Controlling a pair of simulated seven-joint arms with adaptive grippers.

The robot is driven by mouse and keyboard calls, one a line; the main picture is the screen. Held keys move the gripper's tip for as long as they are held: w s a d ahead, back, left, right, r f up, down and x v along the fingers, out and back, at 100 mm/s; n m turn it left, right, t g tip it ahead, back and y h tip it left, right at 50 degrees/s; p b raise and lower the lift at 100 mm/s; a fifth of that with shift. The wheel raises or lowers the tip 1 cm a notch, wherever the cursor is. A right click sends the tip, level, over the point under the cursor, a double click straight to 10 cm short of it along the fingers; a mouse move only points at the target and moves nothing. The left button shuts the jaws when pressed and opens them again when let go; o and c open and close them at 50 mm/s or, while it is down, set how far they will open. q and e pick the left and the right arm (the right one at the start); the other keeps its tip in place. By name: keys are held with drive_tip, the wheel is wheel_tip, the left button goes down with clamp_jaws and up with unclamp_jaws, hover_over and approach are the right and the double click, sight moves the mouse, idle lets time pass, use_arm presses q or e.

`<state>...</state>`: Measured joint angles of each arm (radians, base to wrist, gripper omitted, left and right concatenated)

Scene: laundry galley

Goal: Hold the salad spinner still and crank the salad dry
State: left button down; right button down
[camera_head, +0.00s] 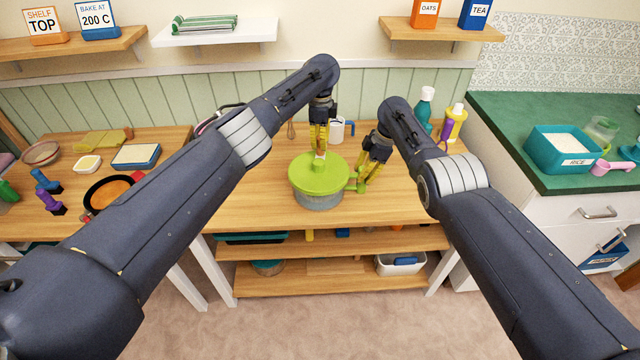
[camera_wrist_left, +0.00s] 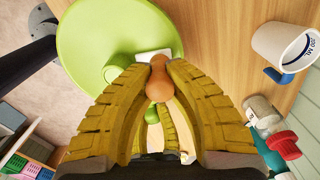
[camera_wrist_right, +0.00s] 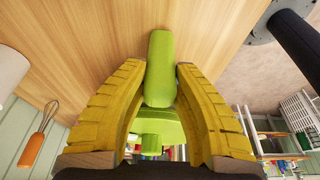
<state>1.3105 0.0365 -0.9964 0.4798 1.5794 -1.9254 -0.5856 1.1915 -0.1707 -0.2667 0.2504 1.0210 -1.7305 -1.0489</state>
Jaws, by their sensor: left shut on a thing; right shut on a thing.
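The salad spinner has a round green lid (camera_head: 306,178) over a greyish bowl (camera_head: 318,202) and stands upright on the wooden table. My left gripper (camera_head: 320,153) is above the lid's far side, shut on the tan crank knob (camera_wrist_left: 158,84). The lid (camera_wrist_left: 88,38) fills the upper left of the left wrist view. My right gripper (camera_head: 358,186) is at the spinner's right side, shut on its green side handle (camera_wrist_right: 160,72). The salad is hidden under the lid.
A white mug (camera_head: 337,131) and a whisk (camera_head: 290,130) are behind the spinner. The table's front is clear.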

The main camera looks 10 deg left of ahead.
use_arm(q)
drive_tip(key=shift+s+a, duration=0.15)
drive_tip(key=shift+a, duration=0.6)
drive_tip(key=shift+s+a, duration=0.3)
drive_tip(key=shift+a, duration=0.25)
drive_tip(key=shift+s+a, duration=0.25)
drive_tip(key=shift+a, duration=0.25)
drive_tip(key=shift+s+a, duration=0.85)
drive_tip(key=shift+s, duration=0.15)
drive_tip(key=shift+s+a, duration=0.2)
drive_tip(key=shift+s, duration=0.4)
drive_tip(key=shift+s+a, duration=0.15)
drive_tip(key=shift+s, duration=0.45)
drive_tip(key=shift+s+d, duration=0.2)
drive_tip(key=shift+s, duration=1)
drive_tip(key=shift+s+d, duration=0.15)
drive_tip(key=shift+s, duration=0.2)
drive_tip(key=shift+s+d, duration=1.2)
drive_tip(key=shift+s, duration=0.05)
drive_tip(key=shift+s+d, duration=0.25)
drive_tip(key=shift+d, duration=0.15)
